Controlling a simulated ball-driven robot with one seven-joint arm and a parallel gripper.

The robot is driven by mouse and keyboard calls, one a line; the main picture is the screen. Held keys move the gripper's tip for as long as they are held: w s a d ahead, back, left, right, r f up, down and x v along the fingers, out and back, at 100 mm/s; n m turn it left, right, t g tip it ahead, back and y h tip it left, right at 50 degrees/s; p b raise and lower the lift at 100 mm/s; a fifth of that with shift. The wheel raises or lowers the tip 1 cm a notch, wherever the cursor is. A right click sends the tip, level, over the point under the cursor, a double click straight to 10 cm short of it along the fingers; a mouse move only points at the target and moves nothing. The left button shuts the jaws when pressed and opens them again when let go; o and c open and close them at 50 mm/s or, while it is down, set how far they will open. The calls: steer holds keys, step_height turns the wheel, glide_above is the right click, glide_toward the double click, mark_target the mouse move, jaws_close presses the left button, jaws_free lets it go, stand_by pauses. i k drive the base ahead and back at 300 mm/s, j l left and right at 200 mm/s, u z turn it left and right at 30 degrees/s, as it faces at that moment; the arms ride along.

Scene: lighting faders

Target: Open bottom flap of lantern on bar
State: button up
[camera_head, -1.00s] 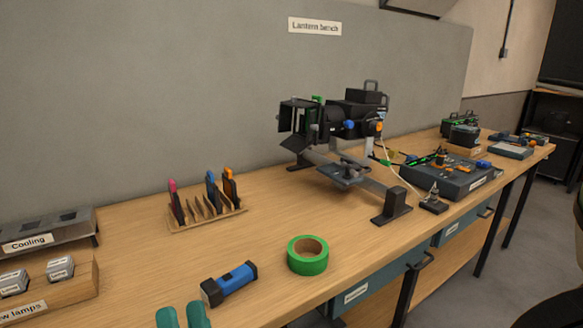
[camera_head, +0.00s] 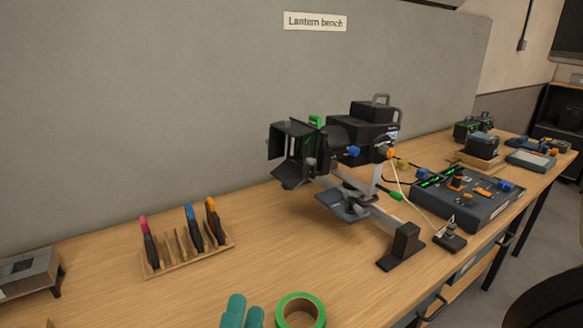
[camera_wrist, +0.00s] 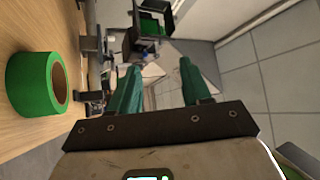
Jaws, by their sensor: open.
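The black lantern (camera_head: 355,135) is mounted on a grey bar above the bench in the head view, with barn-door flaps at its left end. The bottom flap (camera_head: 289,175) hangs angled downward below the lantern's front opening. My gripper (camera_head: 242,312) shows only as teal fingertips at the bottom edge of the head view, in front of and well short of the lantern. In the wrist view my gripper (camera_wrist: 158,82) has its two teal fingers spread apart with nothing between them. The lantern appears small and sideways in the wrist view (camera_wrist: 150,22).
A green tape roll (camera_head: 300,312) lies on the bench (camera_head: 120,280) beside my fingertips. A wooden rack (camera_head: 190,255) with coloured-handled tools stands left of the lantern. A fader desk (camera_head: 468,200) and a black bar foot (camera_head: 402,247) stand to the right. Bench between rack and lantern is clear.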

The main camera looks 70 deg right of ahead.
mark_target(287, 172)
steer(key=l, duration=0.4)
steer(key=i+l, duration=0.15)
steer(key=l, duration=0.7)
steer(key=i, duration=0.05)
